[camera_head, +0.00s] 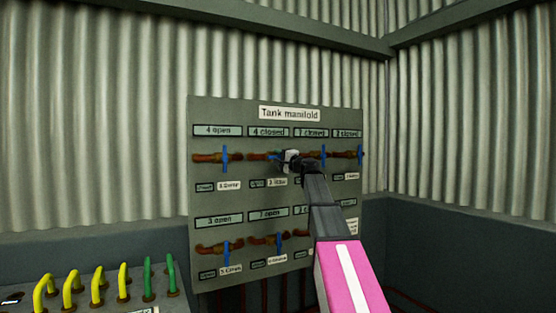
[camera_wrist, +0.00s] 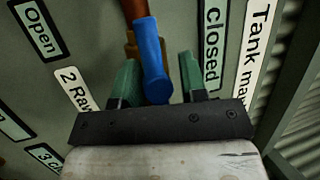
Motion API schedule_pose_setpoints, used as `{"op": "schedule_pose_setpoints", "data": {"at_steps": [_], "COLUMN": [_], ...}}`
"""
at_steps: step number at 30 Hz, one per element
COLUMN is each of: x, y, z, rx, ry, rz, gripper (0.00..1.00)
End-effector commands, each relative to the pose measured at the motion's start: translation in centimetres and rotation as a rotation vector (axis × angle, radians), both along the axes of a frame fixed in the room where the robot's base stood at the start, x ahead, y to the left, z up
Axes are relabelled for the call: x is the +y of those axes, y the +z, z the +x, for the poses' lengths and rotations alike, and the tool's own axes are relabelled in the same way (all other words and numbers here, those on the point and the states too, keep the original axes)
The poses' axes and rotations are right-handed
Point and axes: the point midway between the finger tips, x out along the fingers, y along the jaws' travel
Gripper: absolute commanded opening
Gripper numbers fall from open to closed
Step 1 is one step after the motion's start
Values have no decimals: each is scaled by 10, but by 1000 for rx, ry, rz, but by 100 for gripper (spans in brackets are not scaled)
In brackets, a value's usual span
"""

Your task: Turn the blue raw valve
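The blue raw valve is the second valve in the top row of the manifold panel, under the sign reading "4 closed". In the head view my gripper (camera_head: 291,160) covers most of it. In the wrist view its blue handle (camera_wrist: 151,60) stands between the two green fingers of my gripper (camera_wrist: 158,82), near a label reading "2 Raw" (camera_wrist: 76,87). The left finger is close to the handle; a gap shows between the handle and the right finger. Contact on the left side cannot be told. The fingers are apart.
The "Tank manifold" panel (camera_head: 232,113) carries other blue-handled valves, such as one at left (camera_head: 225,158) and one at right (camera_head: 360,154). A second row sits below. Yellow and green levers (camera_head: 97,288) stand on a console at lower left. Corrugated walls surround the panel.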

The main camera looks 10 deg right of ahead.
Motion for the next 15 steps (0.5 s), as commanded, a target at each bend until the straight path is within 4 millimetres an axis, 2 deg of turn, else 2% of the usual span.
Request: {"op": "schedule_pose_setpoints", "data": {"at_steps": [10,15], "x": [-1,-12], "y": [-3,-9], "z": [-2,-19], "rx": [4,4], "ry": [1,0], "rz": [-3,-3], "gripper": [44,44]}}
